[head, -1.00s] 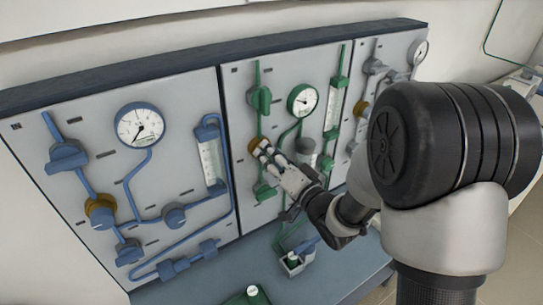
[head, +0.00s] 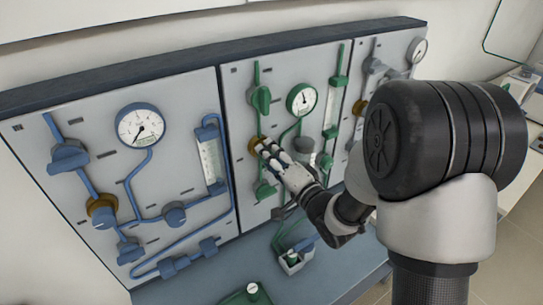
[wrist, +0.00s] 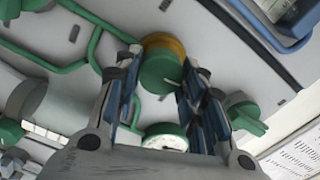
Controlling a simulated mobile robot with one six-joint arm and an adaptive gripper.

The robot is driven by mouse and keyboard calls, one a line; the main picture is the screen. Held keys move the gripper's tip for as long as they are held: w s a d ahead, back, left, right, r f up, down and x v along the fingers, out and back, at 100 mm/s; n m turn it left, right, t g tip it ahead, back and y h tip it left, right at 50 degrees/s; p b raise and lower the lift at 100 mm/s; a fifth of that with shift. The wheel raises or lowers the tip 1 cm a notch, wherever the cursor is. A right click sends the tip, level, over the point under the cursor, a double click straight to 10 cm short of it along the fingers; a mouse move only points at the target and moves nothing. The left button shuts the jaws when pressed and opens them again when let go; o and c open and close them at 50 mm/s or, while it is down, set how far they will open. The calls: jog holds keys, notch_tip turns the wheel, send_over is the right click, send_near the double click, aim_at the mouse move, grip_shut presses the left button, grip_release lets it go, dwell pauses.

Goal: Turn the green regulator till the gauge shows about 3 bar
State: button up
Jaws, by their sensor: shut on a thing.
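The green regulator has a brass body and a green knob (wrist: 160,72). In the head view its brass part (head: 254,145) shows on the middle panel, with the knob hidden by my gripper (head: 267,149). In the wrist view the two blue-padded fingers of my gripper (wrist: 154,92) stand on either side of the knob, shut on it. The green gauge (head: 301,99) sits up and right of the regulator. Its needle looks roughly upward, but the scale is too small to read. The gauge also shows partly in the wrist view (wrist: 165,137).
A green valve handle (head: 261,99) is above the regulator and another (head: 265,190) below it. A green flowmeter (head: 335,105) stands right of the gauge. The left panel carries blue fittings and a blue gauge (head: 140,125). A grey-fitted panel is at right.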

jog(key=o, duration=1.1)
jog(key=shift+v, duration=3.7)
